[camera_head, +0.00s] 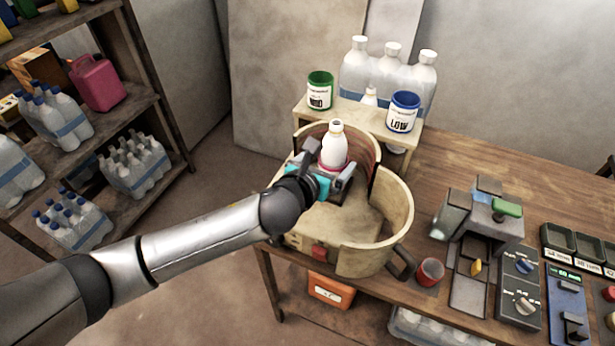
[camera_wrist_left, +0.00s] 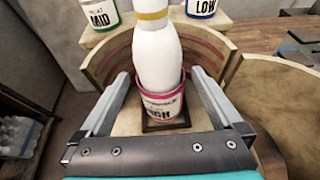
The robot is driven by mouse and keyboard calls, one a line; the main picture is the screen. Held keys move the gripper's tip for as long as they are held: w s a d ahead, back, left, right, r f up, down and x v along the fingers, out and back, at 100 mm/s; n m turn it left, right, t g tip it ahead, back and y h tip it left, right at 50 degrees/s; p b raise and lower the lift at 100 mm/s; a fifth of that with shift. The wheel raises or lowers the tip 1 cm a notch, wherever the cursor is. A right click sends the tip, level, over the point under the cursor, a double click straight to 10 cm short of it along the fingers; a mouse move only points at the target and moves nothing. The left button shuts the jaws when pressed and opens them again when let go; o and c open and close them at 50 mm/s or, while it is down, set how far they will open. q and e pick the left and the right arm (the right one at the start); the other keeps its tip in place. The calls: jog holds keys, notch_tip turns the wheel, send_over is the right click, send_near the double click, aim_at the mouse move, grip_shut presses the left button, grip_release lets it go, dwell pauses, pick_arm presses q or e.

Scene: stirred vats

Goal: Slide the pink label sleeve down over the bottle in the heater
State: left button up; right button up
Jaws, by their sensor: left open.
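A white bottle (camera_head: 332,147) with a gold neck band stands upright inside the heater (camera_head: 394,222), a round cream shell with its curved walls apart. It fills the middle of the left wrist view (camera_wrist_left: 157,55). The pink label sleeve (camera_wrist_left: 160,112) is around the lower part of the bottle, near the dark square seat. Its dark lettering is partly readable. In the head view the sleeve is mostly hidden by my gripper. My left gripper (camera_head: 327,178) is open, with one finger on each side of the bottle and sleeve. I see gaps between fingers and sleeve. My right gripper is not in view.
A green MID can (camera_head: 320,91) and a blue LOW can (camera_head: 402,112) stand on a small wooden shelf behind the heater. A red cup (camera_head: 430,271) and a grey device (camera_head: 480,235) are to the right. Wooden table is bare behind the device.

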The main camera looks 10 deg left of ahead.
pick_arm(q)
jog(key=p+v, duration=0.1)
jog(key=v, duration=1.2)
dwell(0.4)
